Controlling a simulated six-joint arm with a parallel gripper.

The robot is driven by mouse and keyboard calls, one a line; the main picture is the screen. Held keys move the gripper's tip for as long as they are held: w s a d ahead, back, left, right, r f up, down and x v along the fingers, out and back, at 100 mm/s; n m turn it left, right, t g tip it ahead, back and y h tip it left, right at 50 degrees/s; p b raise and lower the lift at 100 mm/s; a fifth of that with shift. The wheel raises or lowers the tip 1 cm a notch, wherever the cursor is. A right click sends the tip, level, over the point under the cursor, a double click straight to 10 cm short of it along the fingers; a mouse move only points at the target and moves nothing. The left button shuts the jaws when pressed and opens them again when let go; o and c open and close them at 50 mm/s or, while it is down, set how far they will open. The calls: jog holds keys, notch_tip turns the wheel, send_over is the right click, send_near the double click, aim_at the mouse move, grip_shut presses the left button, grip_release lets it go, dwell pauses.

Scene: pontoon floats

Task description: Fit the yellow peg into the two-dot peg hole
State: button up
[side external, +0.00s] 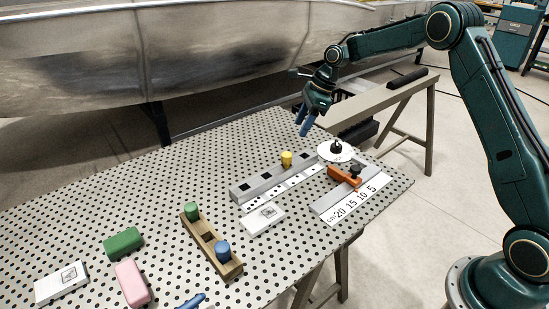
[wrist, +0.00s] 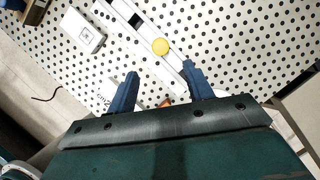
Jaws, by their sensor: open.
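The yellow peg (side external: 286,158) stands upright at the grey metal rail (side external: 256,187), in line with its dark square holes. It also shows in the wrist view (wrist: 160,46), seen from above. Dot marks along the rail's white front strip are too small to count, so I cannot tell which hole has two dots. My gripper (side external: 305,127) is open and empty, above the table's far edge, behind and above the peg. In the wrist view, its two blue fingers (wrist: 160,72) are spread wide, with the peg beyond their tips, apart from them.
A wooden block (side external: 231,266) holds a green peg (side external: 191,210) and a blue peg (side external: 222,248) around an empty square hole. A white disc with black knob (side external: 336,150), orange clamp (side external: 344,178) and ruler plate (side external: 335,208) lie right of the rail. A white box (side external: 263,219) lies before it.

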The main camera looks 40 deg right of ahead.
jog(key=s+a+r+n+t+h, duration=0.1)
jog(key=s+a+r+n, duration=0.2)
jog(key=s+r+n, duration=0.45)
jog(key=s+a+r+n+t+h, duration=0.1)
jog(key=s+a+r+n, duration=0.3)
jog(key=s+r, duration=0.6)
jog(key=s+f+n+t+h, duration=0.1)
jog(key=s+f+n, duration=0.1)
jog(key=s+n, duration=1.1)
jog(key=s, duration=0.9)
jog(key=shift+s+h, duration=0.3)
jog(key=shift+d, duration=0.1)
